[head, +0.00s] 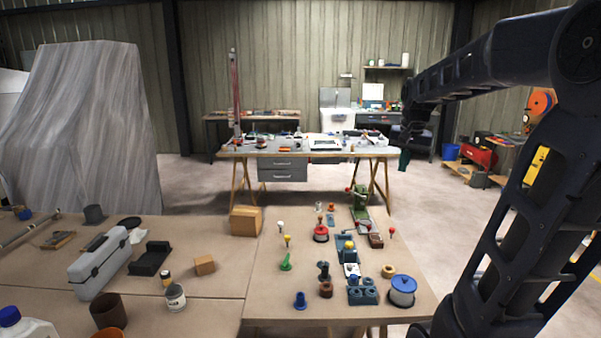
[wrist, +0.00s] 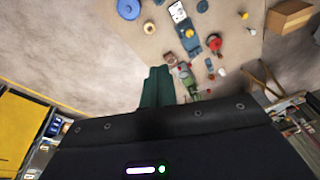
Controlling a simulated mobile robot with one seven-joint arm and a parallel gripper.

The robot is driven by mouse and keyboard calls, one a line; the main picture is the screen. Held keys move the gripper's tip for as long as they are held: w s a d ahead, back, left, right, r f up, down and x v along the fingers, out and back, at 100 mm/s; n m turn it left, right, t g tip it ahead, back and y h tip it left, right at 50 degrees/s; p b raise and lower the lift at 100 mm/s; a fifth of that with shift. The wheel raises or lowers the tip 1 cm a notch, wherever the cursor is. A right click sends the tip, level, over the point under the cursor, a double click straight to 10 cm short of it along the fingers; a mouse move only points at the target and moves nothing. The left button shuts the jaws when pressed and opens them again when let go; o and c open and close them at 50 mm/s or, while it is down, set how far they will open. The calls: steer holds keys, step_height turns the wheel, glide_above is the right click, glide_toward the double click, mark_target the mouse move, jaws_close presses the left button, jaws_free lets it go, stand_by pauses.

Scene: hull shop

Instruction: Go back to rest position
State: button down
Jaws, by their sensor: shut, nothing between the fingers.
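My gripper (head: 404,158) hangs from my black arm at the right in the head view, past the right edge of the near table (head: 225,285). Its green fingers also show in the wrist view (wrist: 157,86). They are together, with nothing between them. In the wrist view they point toward the floor and the near table's objects, and they touch nothing that I can see.
A grey toolbox (head: 100,263) stands left. Behind is a workbench (head: 283,172). Floor between tables is clear.

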steer(key=s+a+f+n+t, duration=0.1)
steer(key=s+f+n, duration=0.1)
steer(key=s, duration=0.7)
steer(key=s+a+f+n+t, duration=0.1)
steer(key=s+f+n, duration=0.1)
steer(key=s+f, duration=0.3)
steer(key=s, duration=0.4)
steer(key=shift+s+a+f, duration=0.15)
steer(key=shift+s+a, duration=0.05)
steer(key=shift+s, duration=0.1)
steer(key=shift+w, duration=0.15)
